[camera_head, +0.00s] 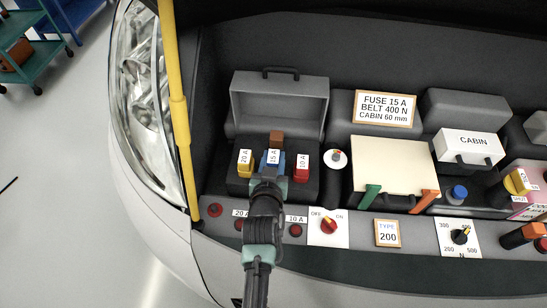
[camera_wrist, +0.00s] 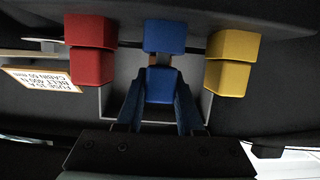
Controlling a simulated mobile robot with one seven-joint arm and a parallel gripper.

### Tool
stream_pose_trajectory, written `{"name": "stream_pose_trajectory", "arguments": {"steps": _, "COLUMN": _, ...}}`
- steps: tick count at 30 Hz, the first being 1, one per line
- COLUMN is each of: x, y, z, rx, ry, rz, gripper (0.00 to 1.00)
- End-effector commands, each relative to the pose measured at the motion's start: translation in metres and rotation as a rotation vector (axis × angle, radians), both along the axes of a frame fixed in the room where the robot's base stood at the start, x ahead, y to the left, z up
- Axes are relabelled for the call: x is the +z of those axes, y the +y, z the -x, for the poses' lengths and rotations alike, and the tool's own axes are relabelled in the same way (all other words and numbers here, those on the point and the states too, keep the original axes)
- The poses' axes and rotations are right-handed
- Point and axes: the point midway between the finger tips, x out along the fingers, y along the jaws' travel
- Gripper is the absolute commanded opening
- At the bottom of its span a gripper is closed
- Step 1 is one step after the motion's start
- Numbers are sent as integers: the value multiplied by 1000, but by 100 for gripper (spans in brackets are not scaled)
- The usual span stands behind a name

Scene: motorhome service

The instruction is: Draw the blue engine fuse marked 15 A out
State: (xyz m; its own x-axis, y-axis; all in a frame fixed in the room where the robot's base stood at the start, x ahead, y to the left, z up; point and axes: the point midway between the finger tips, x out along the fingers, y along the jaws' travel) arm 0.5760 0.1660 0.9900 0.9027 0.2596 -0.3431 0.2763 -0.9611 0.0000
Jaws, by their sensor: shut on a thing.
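The blue fuse (camera_head: 273,158), labelled 15 A, stands in the middle of the row in the open fuse box (camera_head: 306,190). My gripper (camera_head: 269,180) reaches it from the front and is shut on it. In the wrist view the blue fuse (camera_wrist: 160,84) sits between the two fingers of my gripper (camera_wrist: 160,102). Its lower part is hidden, so I cannot tell whether it is fully seated. A yellow fuse (camera_head: 245,163), labelled 20 A, is to its left and a red fuse (camera_head: 302,168), labelled 10 A, to its right. A brown block (camera_head: 276,138) is just behind it.
The raised grey lid (camera_head: 279,104) stands behind the fuses. A yellow post (camera_head: 179,110) rises at the left. A red OFF/ON switch (camera_head: 328,227) is at the front right. A cream-coloured panel (camera_head: 392,165) and a FUSE 15 A sign (camera_head: 385,108) are further right.

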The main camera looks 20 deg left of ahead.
Motion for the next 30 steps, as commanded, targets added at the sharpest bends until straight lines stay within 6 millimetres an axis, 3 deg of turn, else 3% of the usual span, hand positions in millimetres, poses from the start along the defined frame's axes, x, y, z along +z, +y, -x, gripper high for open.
{"name": "stream_pose_trajectory", "arguments": {"steps": 17, "x": 2, "y": 0, "z": 0, "rx": 0, "ry": -1, "rz": 0, "gripper": 0}}
{"name": "stream_pose_trajectory", "arguments": {"steps": 30, "x": 35, "y": 0, "z": 0, "rx": 0, "ry": -1, "rz": 0, "gripper": 0}}
